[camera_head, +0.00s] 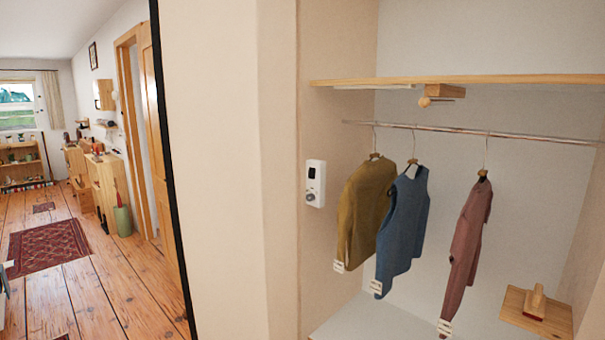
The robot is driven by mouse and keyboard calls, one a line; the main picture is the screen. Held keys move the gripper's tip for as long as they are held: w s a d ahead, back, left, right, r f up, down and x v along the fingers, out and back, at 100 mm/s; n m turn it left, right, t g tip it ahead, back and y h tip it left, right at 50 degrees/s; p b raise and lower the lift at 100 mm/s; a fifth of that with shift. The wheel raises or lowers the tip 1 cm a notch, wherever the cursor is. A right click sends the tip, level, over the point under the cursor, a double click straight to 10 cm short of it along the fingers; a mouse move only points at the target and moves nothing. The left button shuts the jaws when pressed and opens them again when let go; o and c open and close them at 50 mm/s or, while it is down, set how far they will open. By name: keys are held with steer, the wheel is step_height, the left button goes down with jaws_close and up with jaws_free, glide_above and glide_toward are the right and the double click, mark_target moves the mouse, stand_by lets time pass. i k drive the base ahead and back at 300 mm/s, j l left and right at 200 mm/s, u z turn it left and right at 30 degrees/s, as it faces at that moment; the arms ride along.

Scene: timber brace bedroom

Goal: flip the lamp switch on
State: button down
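A white wall device (315,183) is fixed to the side wall of the closet niche, left of the hanging clothes. It has a small dark window near its top and a dark round knob low on its front. I cannot tell whether this is the lamp switch. No lamp can be made out. My gripper is not in view.
A mustard top (364,212), a blue vest (404,222) and a pink top (466,245) hang from a rail (540,138) under a wooden shelf (480,80). A pale wall (215,150) stands close in front. Left of it lies open plank floor with a red rug (48,244).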

mark_target(311, 171)
steer(key=i+j+z, duration=0.1)
steer(key=i+j, duration=0.35)
steer(key=i+j+z, duration=0.1)
steer(key=i+j, duration=0.3)
steer(key=j, duration=0.15)
steer(key=i+j+z, duration=0.15)
steer(key=i+j, duration=0.25)
steer(key=j, duration=0.2)
